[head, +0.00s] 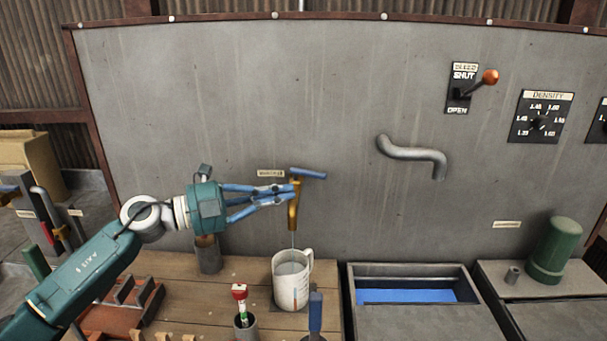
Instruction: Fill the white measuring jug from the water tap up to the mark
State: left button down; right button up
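The white measuring jug (287,287) stands upright on the wooden bench below the water tap, handle to the right. Dark scale marks and an orange-brown mark show on its side; the water level cannot be read. The brass tap (293,212) has a blue lever (308,173) on top, pointing right. A thin blue stream (293,240) runs from its spout into the jug. My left gripper (291,193) reaches in from the left, its blue fingertips close together at the upper tap body; whether they grip it is unclear.
A blue-filled trough (410,268), a green cylinder (553,250) and a bent pipe (410,153) are to the right. An orange-knobbed shut/open lever (488,77) is on the panel.

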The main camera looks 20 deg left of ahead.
pick_arm(q)
jog(key=w+d+p, duration=0.2)
jog(key=w+d, duration=0.1)
jog(key=w, duration=0.3)
jog(key=shift+w, duration=0.25)
pick_arm(e)
jog(key=shift+r, duration=1.55)
pick_arm(q)
jog(key=shift+d, duration=0.15)
